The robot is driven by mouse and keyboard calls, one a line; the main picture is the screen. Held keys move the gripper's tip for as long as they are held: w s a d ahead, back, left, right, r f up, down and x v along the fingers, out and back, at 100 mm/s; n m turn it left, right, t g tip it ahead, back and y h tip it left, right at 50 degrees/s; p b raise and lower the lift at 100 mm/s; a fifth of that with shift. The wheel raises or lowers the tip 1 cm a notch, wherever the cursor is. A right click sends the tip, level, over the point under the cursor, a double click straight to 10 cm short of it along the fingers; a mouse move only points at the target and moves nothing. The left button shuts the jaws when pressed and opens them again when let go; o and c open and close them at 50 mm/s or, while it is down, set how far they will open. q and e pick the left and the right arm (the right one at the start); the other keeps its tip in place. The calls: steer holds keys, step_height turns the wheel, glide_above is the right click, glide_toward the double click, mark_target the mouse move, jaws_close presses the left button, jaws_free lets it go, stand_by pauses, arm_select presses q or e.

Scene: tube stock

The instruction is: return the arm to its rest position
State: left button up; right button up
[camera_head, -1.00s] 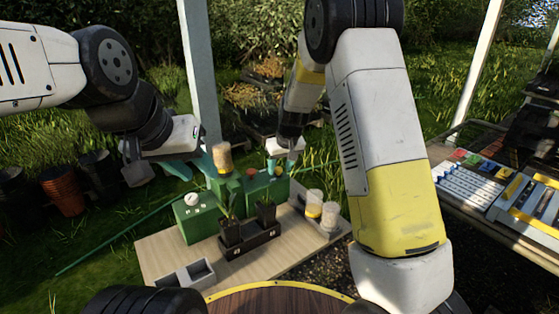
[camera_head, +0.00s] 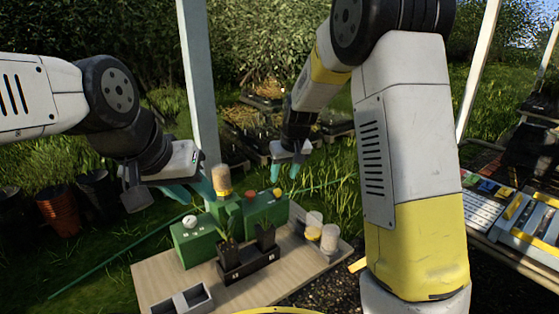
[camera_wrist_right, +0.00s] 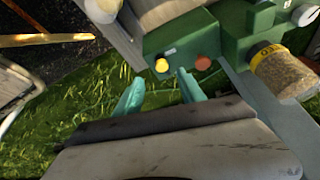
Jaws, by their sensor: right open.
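My right gripper (camera_head: 284,171) is open and empty, with its two teal fingers apart. In the head view it appears above and behind the green box with the yellow knob (camera_head: 277,191). In the right wrist view the open fingers (camera_wrist_right: 160,92) have grass between them, and the green box lies beyond their tips. My right arm (camera_head: 385,150) bends down across the right of the head view. My left gripper (camera_head: 188,188) hangs at the left, near the jar with a yellow band (camera_head: 221,181). Its teal fingers are partly overlapped, so its opening is unclear.
A wooden board (camera_head: 155,275) carries green boxes (camera_head: 192,246), a black holder with seedlings (camera_head: 248,266), a grey two-compartment tray (camera_head: 182,299) and clear cups (camera_head: 329,239). A white post (camera_head: 198,80) stands behind. A side table with trays (camera_head: 530,232) is at right.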

steer(key=s+d+r+m, duration=0.1)
steer(key=s+d+r, duration=0.2)
steer(key=s+r, duration=0.3)
steer(key=s+d+r+m+t+y, duration=0.1)
steer(key=s+d+r, duration=0.2)
steer(key=s, duration=0.5)
steer(key=s+d+r, duration=0.3)
steer(key=s+r, duration=0.2)
steer(key=s, duration=0.1)
steer(key=s+d+m+t, duration=0.1)
steer(key=s+d, duration=0.1)
steer(key=s, duration=0.8)
steer(key=shift+f, duration=0.25)
